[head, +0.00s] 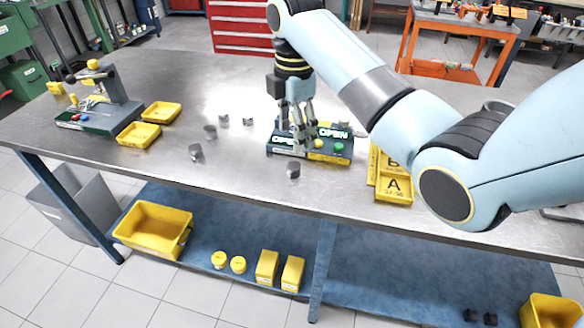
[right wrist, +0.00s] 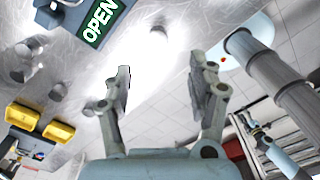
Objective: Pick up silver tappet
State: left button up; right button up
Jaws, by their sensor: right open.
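Several small silver cylinders, which look like tappets, stand on the metal bench. In the head view one silver tappet (head: 293,170) is alone in front of the OPEN box, and others (head: 196,153) are spread to its left. My right gripper (head: 304,140) points down over the OPEN box (head: 335,157), hiding part of it. In the right wrist view its fingers (right wrist: 163,85) are apart with nothing between them. A silver piece (right wrist: 157,36) shows beyond them in the glare, and more (right wrist: 58,92) lie at the left.
Yellow trays (head: 161,112) and a grey stand (head: 112,117) are on the bench's left. Yellow bins marked A (head: 396,190) and B sit right of the OPEN box, under my right arm. Bare bench (head: 165,72) lies behind the tappets.

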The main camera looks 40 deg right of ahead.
aim_at(294, 166)
notch_tip(294, 166, down, 10)
jog(key=shift+w+d+r+p, duration=0.1)
jog(key=shift+w+p, duration=0.05)
jog(key=shift+p, duration=0.15)
jog(key=shift+c, duration=0.4)
jog(key=c, duration=1.1)
